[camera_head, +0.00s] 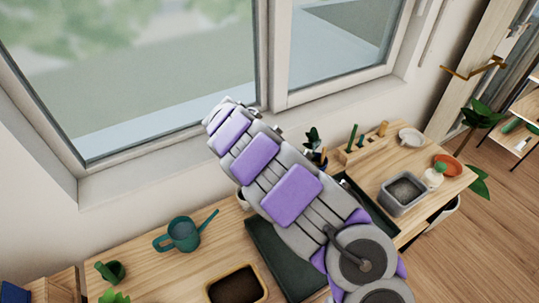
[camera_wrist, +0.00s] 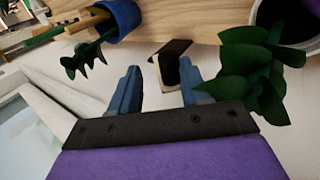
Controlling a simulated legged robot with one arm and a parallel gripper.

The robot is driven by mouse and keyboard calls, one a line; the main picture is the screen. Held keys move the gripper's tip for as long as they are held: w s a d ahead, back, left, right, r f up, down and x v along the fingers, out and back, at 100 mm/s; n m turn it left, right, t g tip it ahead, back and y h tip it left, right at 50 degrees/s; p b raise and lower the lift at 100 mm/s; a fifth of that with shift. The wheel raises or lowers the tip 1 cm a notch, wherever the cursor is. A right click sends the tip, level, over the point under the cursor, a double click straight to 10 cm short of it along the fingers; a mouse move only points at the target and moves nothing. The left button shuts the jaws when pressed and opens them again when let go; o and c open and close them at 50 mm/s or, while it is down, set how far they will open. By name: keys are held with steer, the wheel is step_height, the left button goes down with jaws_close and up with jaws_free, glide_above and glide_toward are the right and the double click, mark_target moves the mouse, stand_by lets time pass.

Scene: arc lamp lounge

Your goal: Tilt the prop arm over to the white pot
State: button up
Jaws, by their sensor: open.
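My gripper (camera_wrist: 160,78) is open in the wrist view, its two blue-grey fingers apart. A small cream piece with a dark brown top (camera_wrist: 170,65) shows between and just beyond the fingertips. I cannot tell whether it is the prop arm, or whether the fingers touch it. A white pot (camera_wrist: 306,9) with dark contents is at the upper right of the wrist view, with a leafy green plant (camera_wrist: 250,60) by it. In the head view my purple and grey arm reaches up-left over the table, and the fingers cannot be made out.
A blue pot (camera_wrist: 124,18) is at the upper left of the wrist view. In the head view the wooden table (camera_head: 205,262) holds a teal watering can (camera_head: 184,234), a soil tray (camera_head: 237,286) and a grey tub (camera_head: 402,194). The window (camera_head: 150,70) stands behind.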

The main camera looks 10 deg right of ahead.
steer(key=p+v, duration=0.3)
steer(key=v, duration=1.4)
steer(key=shift+a+r, duration=0.1)
steer(key=s+d+r+m+g+y, duration=0.1)
steer(key=s+d+r+m, duration=0.3)
steer(key=s+d, duration=0.45)
steer(key=s+d+r+m+g, duration=0.1)
steer(key=s+d+r, duration=0.55)
steer(key=d, duration=0.25)
steer(key=s+a+f+y, duration=0.1)
steer(key=s+f, duration=0.1)
steer(key=s, duration=0.7)
steer(key=s+a+f+g+y, duration=0.1)
steer(key=s+f+y, duration=0.1)
steer(key=s, duration=0.8)
steer(key=s+a+f+g+y, duration=0.1)
steer(key=s+f+y, duration=0.1)
steer(key=s, duration=0.7)
steer(key=shift+s+a+f, duration=0.3)
steer(key=shift+f, duration=0.15)
